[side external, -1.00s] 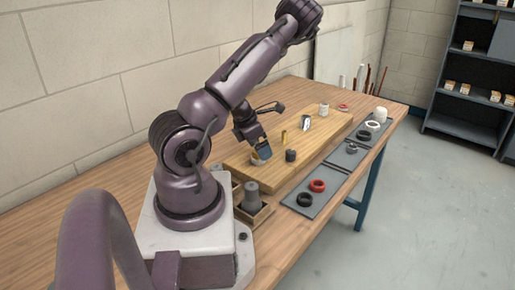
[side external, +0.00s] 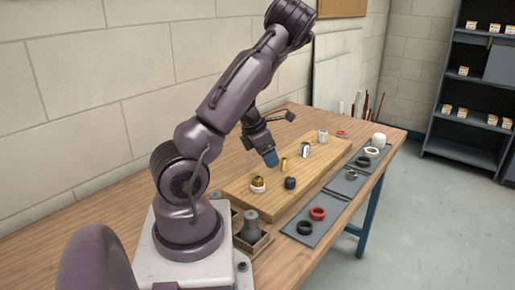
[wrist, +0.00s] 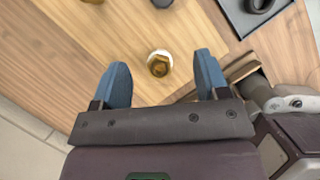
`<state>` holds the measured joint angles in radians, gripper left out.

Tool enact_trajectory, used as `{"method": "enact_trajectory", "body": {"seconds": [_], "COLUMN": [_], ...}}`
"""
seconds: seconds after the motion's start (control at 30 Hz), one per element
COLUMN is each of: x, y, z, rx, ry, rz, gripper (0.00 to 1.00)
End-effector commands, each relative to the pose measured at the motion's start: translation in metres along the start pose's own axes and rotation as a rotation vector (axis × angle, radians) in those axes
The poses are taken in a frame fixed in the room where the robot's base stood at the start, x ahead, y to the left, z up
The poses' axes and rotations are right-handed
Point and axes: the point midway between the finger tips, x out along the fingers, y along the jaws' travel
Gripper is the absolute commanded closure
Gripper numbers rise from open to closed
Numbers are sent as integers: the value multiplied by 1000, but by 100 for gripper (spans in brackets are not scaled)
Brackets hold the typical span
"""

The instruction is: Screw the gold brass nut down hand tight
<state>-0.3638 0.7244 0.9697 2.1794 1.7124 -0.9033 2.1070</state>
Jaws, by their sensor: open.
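The gold brass nut (side external: 258,181) sits on a white ring-shaped base at the near end of the wooden board. In the wrist view the nut (wrist: 158,66) lies between and a little beyond my two blue fingertips, with the pale base showing around it. My gripper (side external: 271,159) is open and empty, raised above the board and a little to the right of the nut in the side view. In the wrist view my gripper (wrist: 163,80) has its fingers wide apart, touching nothing. Whether the nut is fully seated cannot be told.
The wooden board (side external: 235,200) also carries a dark fitting (side external: 290,183), a brass piece (side external: 284,165) and a white fitting (side external: 323,136). Grey mats with a red ring (side external: 317,213) and dark rings lie along the right. A wooden box (side external: 250,235) stands near my base.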

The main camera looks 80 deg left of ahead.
Motion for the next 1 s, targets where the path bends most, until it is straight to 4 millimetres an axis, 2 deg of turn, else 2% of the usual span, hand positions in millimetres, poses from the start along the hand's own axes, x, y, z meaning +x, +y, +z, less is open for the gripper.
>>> {"method": "enact_trajectory", "body": {"seconds": [0.03, 0.2, 0.53, 0.73, 0.87, 1.0], "x": [-6, -25, -54, -57, -54, -40], "y": [-2, -5, 7, 10, 10, 10], "z": [7, 15, 5, -2, -3, -10], "rx": [-32, -268, -836, -1061, -1111, -1115], "ry": [19, 137, 323, 345, 341, 343], "rz": [-15, -23, 152, 227, 235, 236], "gripper": [32, 32, 32, 32, 32, 32]}}
